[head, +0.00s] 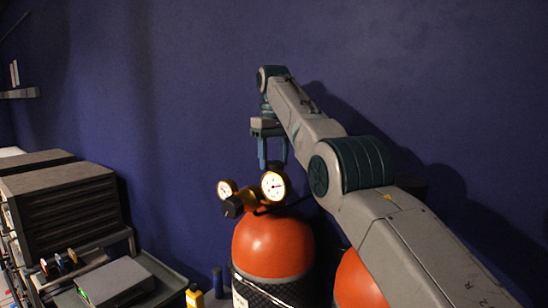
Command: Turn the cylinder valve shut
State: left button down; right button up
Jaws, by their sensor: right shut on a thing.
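An orange gas cylinder (272,248) stands upright at the lower middle of the head view, with a dark mesh sleeve around its lower body. A brass regulator with two round gauges, a larger one (273,186) and a smaller one (227,189), sits at its top. My right gripper (273,164) points straight down above the cylinder's top, its two blue fingers reaching behind the larger gauge. It is shut on the cylinder valve, but the gauge hides the valve and the fingertips. My left gripper is not in view.
A second orange cylinder (357,283) stands to the right, partly behind my right arm. A grey drawer cabinet (65,210) and a cart with a flat grey box (115,283) are at the left. A yellow bottle (194,297) stands near the cylinder. A dark blue wall is behind.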

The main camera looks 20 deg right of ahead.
jog(key=m, duration=1.2)
jog(key=shift+m, duration=0.3)
dwell(0.4)
jog(key=o, duration=1)
jog(key=shift+c, duration=0.2)
jog(key=shift+r, duration=0.1)
